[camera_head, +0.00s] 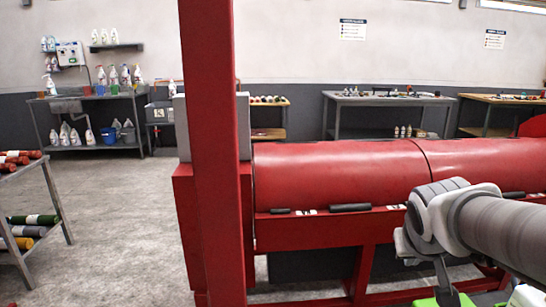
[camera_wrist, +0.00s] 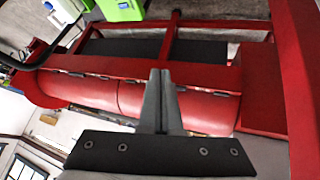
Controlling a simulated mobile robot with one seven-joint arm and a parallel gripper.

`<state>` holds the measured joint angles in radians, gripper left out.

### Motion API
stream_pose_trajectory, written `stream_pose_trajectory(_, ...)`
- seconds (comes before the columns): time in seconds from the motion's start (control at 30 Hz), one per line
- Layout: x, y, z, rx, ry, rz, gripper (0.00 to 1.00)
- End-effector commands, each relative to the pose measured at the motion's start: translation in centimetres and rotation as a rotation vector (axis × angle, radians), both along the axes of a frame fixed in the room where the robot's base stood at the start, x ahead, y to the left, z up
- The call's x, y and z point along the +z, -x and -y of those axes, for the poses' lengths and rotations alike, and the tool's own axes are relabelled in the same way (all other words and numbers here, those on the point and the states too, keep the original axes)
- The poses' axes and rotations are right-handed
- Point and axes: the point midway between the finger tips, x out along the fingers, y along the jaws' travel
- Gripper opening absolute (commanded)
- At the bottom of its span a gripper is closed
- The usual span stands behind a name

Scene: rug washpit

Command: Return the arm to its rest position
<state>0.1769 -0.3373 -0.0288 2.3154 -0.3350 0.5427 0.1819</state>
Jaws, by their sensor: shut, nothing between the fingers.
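My gripper (camera_wrist: 160,76) shows in the middle of the wrist view, its two dark fingers together with nothing between them. Behind the fingers lies a long red cylinder machine (camera_wrist: 180,103), which appears upside down in that view. My arm (camera_head: 490,225) reaches in from the right edge of the head view, in front of the same red machine (camera_head: 340,175). I cannot make out my fingertips clearly in the head view. No object is held.
A red upright post (camera_head: 212,150) stands close in front, left of centre. A grey rack (camera_head: 35,210) with rolled rugs is at the left edge. A bottle shelf (camera_head: 95,125) and workbenches (camera_head: 385,98) line the back wall. Open concrete floor (camera_head: 125,220) lies left of the post. A green container (camera_wrist: 122,10) shows in the wrist view.

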Motion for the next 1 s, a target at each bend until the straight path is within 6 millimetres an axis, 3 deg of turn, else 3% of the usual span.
stream_pose_trajectory(0.2, 0.4, 6.9, -6.4, 0.091, -0.106, -0.057, 0.0)
stream_pose_trajectory(0.47, -0.2, 13.5, -11.7, 0.218, -0.213, -0.125, 0.0)
stream_pose_trajectory(0.5, 1.6, 13.2, -11.5, 0.21, -0.209, -0.125, 0.0)
stream_pose_trajectory(1.0, 12.7, 13.1, -11.4, 0.205, -0.207, -0.125, 0.0)
